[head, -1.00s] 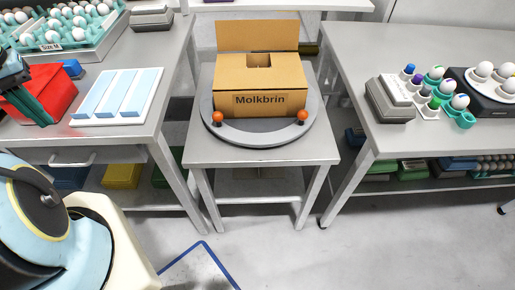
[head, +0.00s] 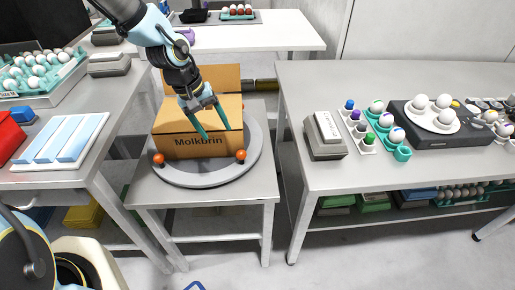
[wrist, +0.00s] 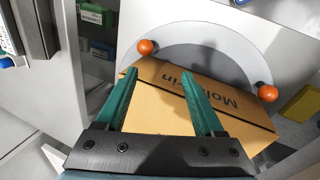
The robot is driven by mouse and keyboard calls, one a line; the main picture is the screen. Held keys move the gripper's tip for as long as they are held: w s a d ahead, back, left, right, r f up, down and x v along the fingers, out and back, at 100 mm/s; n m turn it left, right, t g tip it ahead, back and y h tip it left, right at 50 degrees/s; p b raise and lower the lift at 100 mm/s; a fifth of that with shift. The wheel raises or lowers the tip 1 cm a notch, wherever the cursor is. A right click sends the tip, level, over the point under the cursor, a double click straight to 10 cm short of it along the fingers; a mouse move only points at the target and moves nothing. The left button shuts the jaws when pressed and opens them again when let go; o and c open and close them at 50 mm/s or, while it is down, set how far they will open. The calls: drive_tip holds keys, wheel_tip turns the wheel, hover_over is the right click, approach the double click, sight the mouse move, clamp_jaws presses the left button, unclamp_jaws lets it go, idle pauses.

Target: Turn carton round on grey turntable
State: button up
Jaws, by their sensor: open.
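The cardboard carton (head: 180,145), marked "Molkbrin", sits on the round grey turntable (head: 205,180) on a small grey stand. Its printed side faces me and a flap stands up at its back. The turntable has two orange knobs at its front edge, a left knob (head: 158,159) and a right knob (head: 240,155). My gripper (head: 215,133) is open, its green fingers pointing down over the carton. In the wrist view, the fingers (wrist: 160,100) show over the carton (wrist: 225,95), and both orange knobs lie beyond. I cannot tell whether the fingers touch the carton.
A left table (head: 105,100) holds blue and white strips (head: 65,140) and an egg tray. A right table (head: 420,80) holds a grey device (head: 324,135), egg cups and a plate of eggs. Gaps separate the stand from both tables.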

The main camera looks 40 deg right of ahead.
sight(239, 152)
drive_tip(key=s+d+f, duration=0.1)
drive_tip(key=f, duration=0.2)
drive_tip(key=s+d+f+p, duration=0.1)
drive_tip(key=d+f, duration=0.1)
drive_tip(key=f, duration=0.2)
drive_tip(key=s+d+f, duration=0.1)
drive_tip(key=d+f, duration=0.1)
drive_tip(key=f, duration=0.1)
drive_tip(key=shift+s+d+f+p, duration=0.15)
drive_tip(key=shift+s+f+p, duration=0.1)
drive_tip(key=shift+p, duration=0.15)
drive_tip(key=shift+c, duration=0.4)
clamp_jaws()
idle(0.6)
